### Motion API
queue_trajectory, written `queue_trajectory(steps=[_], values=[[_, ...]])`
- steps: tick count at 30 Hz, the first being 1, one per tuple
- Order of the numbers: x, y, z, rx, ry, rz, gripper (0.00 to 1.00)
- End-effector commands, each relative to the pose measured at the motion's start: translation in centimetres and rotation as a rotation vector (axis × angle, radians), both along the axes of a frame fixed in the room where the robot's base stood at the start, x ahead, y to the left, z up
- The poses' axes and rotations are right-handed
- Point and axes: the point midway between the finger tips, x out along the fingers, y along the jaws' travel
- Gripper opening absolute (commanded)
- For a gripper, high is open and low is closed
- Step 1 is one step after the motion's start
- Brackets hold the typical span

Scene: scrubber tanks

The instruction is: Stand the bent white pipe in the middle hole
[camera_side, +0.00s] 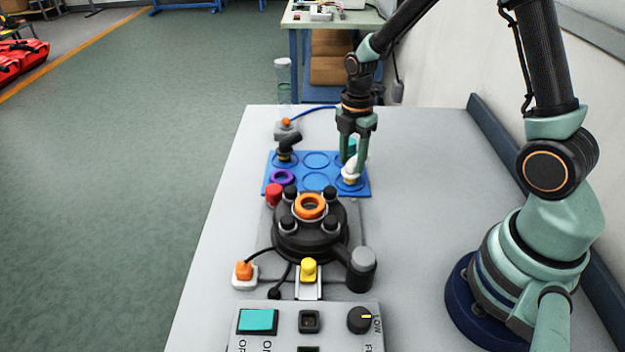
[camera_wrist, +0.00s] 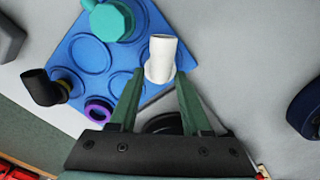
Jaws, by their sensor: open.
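The bent white pipe (camera_side: 350,174) stands on the right side of the blue tray (camera_side: 316,183), with a cream-coloured lower part. In the wrist view the white pipe (camera_wrist: 161,58) has its open end up. My gripper (camera_side: 354,164) is open and comes down over the pipe from above. In the wrist view its fingertips (camera_wrist: 160,78) are on either side of the pipe's lower part, and I cannot tell whether they touch it. The black round housing (camera_side: 290,245) has an orange-ringed hole (camera_side: 311,206) in the middle of its top, with several black stubs around it.
A black bent pipe (camera_side: 287,146), a purple ring (camera_side: 282,177) and a teal fitting (camera_wrist: 111,19) are on the tray. A red cap (camera_side: 273,194) stands beside the housing. A control box (camera_side: 300,325) is in front.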

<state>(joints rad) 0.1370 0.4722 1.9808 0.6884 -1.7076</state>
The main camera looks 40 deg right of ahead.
Motion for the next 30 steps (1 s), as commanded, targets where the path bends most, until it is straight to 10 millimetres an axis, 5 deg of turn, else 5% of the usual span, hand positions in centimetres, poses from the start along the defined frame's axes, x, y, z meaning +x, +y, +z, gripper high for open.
queue_trajectory(steps=[3, 7, 30], values=[[0.0, 0.0, 0.0, 0.000, 0.000, 0.000, 0.48], [0.0, 0.0, 0.0, 0.000, 0.000, 0.000, 0.00], [0.1, 0.0, 3.2, 0.000, -0.003, 0.000, 0.00]])
